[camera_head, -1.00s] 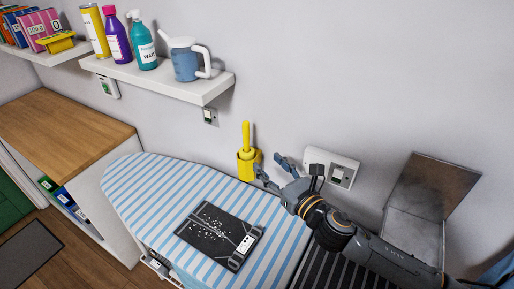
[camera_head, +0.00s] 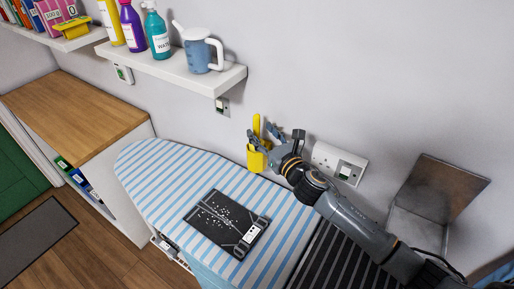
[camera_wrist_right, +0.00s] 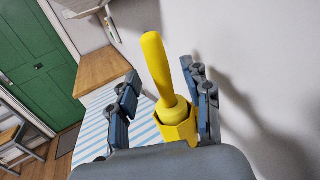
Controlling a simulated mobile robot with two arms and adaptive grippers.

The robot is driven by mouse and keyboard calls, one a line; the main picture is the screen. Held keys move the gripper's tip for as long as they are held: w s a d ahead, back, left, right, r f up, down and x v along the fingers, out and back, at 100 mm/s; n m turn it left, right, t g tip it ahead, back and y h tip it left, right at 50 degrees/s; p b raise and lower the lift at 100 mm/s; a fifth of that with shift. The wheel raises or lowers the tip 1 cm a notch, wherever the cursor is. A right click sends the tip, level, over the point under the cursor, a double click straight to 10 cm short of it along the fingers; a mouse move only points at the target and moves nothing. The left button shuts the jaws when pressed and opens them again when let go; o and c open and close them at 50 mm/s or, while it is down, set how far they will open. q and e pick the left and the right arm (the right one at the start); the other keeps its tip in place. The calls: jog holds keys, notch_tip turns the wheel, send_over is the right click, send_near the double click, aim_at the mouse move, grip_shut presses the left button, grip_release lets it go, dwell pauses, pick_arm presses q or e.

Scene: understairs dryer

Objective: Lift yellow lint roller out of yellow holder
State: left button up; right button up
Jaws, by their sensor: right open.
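The yellow lint roller (camera_head: 256,124) stands upright in the yellow holder (camera_head: 257,160) against the wall, at the far edge of the ironing board. In the right wrist view the roller's handle (camera_wrist_right: 157,66) rises from the holder (camera_wrist_right: 178,122). My right gripper (camera_head: 262,139) is open at the roller. In the right wrist view its fingers (camera_wrist_right: 162,98) stand to the left and right of the roller and holder, with gaps visible. I cannot tell whether any finger touches. My left gripper is not in view.
The striped ironing board (camera_head: 165,180) carries a black flat device (camera_head: 228,222). A white shelf (camera_head: 215,82) with bottles and a blue jug (camera_head: 200,52) hangs above left. Wall sockets (camera_head: 338,163) and a metal panel (camera_head: 440,190) are to the right.

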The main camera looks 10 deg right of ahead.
aim_at(258, 129)
jog(key=x, duration=0.3)
jog(key=shift+w+a+p, duration=0.2)
jog(key=shift+w+p, duration=0.15)
jog(key=shift+s, duration=0.1)
grip_shut()
